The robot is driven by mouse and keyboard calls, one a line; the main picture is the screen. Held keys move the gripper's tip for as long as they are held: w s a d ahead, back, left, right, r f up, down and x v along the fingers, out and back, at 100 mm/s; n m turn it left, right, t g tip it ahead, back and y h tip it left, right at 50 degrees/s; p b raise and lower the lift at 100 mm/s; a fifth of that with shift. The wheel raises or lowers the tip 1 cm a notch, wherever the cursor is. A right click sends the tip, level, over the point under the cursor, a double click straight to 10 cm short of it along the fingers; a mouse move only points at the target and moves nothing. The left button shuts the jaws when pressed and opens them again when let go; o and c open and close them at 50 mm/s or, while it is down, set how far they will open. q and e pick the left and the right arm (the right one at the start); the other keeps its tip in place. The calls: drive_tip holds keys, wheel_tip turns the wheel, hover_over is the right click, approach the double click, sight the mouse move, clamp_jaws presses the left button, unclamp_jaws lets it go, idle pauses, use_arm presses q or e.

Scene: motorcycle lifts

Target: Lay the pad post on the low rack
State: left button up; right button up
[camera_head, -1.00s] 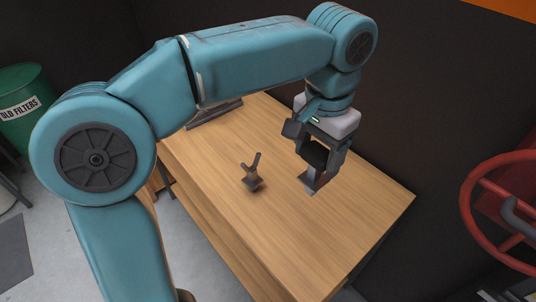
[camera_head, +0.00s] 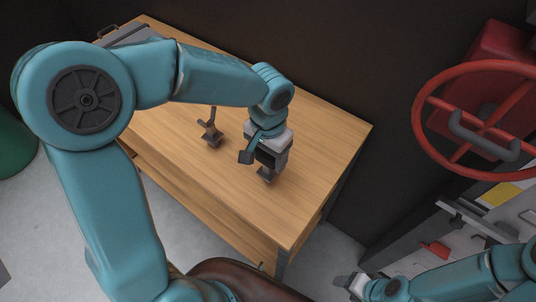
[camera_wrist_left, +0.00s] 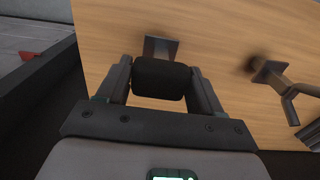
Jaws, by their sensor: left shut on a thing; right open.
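My left gripper (camera_head: 268,165) is shut on the pad post, over the wooden bench top. In the left wrist view the pad post's black rounded pad (camera_wrist_left: 160,79) sits between the fingers, with its square metal plate (camera_wrist_left: 160,47) beyond. I cannot tell whether the plate touches the wood. My right gripper (camera_head: 350,283) is open at the bottom right, over the floor. A grey metal unit (camera_head: 455,218) with shelf-like surfaces stands at the right; I cannot tell whether it is the low rack.
A forked post (camera_head: 211,130) stands on the wooden bench (camera_head: 320,140), left of my left gripper; it also shows in the left wrist view (camera_wrist_left: 275,75). A red handwheel (camera_head: 480,120) is above the grey unit. A brown seat-like thing (camera_head: 245,275) is at the bottom.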

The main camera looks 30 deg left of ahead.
use_arm(q)
drive_tip(key=shift+a+f, duration=0.1)
drive_tip(key=shift+f, duration=0.3)
drive_tip(key=shift+w, duration=0.15)
drive_tip(key=shift+f, duration=0.2)
drive_tip(key=o, duration=0.9)
drive_tip(key=shift+o, duration=1.2)
drive_tip(key=shift+r, duration=0.4)
wheel_tip(320, 180, up, 12)
drive_tip(key=shift+f, duration=0.2)
